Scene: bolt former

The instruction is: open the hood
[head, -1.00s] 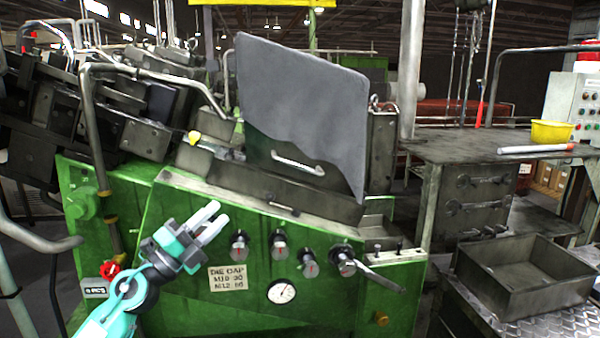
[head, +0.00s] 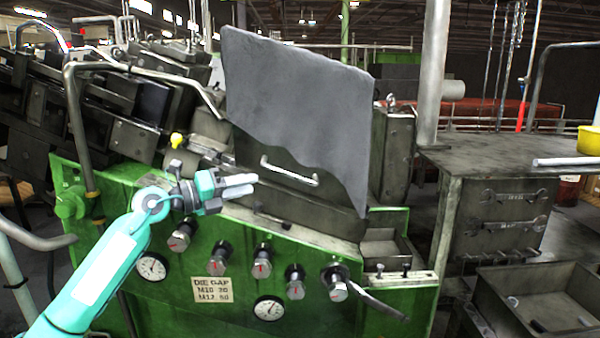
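The hood is a dark, slanted panel (head: 252,150) on top of the green machine. A grey cloth-like sheet (head: 300,100) with a wavy lower edge covers most of it. A pale bar handle (head: 290,173) sits low on the hood's front, below the sheet. The hood looks shut, its lower edge down against the machine's top. My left gripper (head: 254,182) is just left of and slightly below the handle in the head view, apart from it. Its two pale fingers point right, a narrow gap between them, with nothing held. My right gripper is not in view.
The green front panel (head: 210,325) carries several knobs, gauges and a lever (head: 375,303) below the hood. A bent pipe rail (head: 72,125) stands at left. A dark bench (head: 480,160) and a metal bin (head: 540,310) with small parts are at right.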

